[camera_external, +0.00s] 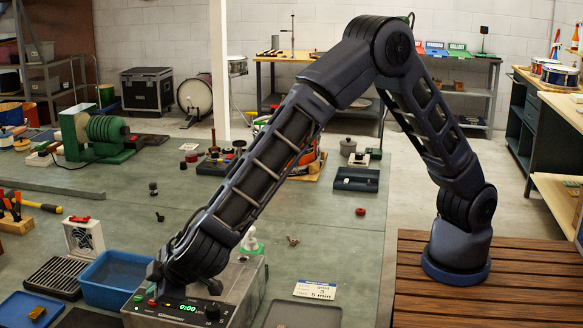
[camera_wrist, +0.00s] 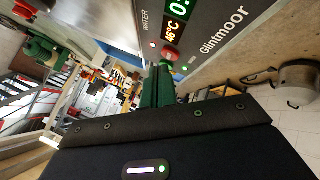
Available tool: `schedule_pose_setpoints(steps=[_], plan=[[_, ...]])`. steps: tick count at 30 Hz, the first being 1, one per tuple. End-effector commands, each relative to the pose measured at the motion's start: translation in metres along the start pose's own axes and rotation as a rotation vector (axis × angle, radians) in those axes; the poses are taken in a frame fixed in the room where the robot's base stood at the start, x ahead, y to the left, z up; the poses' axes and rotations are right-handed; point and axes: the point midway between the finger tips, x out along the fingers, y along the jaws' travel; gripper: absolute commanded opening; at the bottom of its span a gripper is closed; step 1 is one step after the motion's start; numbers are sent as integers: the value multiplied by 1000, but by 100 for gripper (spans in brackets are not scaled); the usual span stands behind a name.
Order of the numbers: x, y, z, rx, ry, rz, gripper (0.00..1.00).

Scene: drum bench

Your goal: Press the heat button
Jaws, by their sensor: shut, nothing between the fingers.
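The grey metal appliance (camera_external: 225,308) stands at the bench's front, with a dark control panel carrying a green 0:00 display and a dark knob. In the wrist view, its panel (camera_wrist: 215,42) shows "WATER", 46°C, part of a green display and the name glintmoor. A red button (camera_wrist: 170,53) sits beside the temperature display; I see no "heat" label. My gripper (camera_wrist: 165,69) has its green fingers shut and empty, with the tips at or very near the red button; contact cannot be told. In the external view the wrist hides most of the fingers.
A blue tub (camera_external: 115,278) and a black grate (camera_external: 58,277) stand left of the appliance. A white card (camera_external: 315,289) lies to its right. A green winding machine (camera_external: 95,132) stands farther back left. The bench's middle is mostly clear.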

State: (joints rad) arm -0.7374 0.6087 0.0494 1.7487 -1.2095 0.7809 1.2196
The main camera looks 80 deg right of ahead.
Motion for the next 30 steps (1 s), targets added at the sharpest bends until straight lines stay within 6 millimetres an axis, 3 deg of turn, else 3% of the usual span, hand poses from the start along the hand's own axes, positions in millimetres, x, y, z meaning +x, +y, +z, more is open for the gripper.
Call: schedule_pose_setpoints(steps=[30], plan=[[6,-4,5,0,0,0,0]])
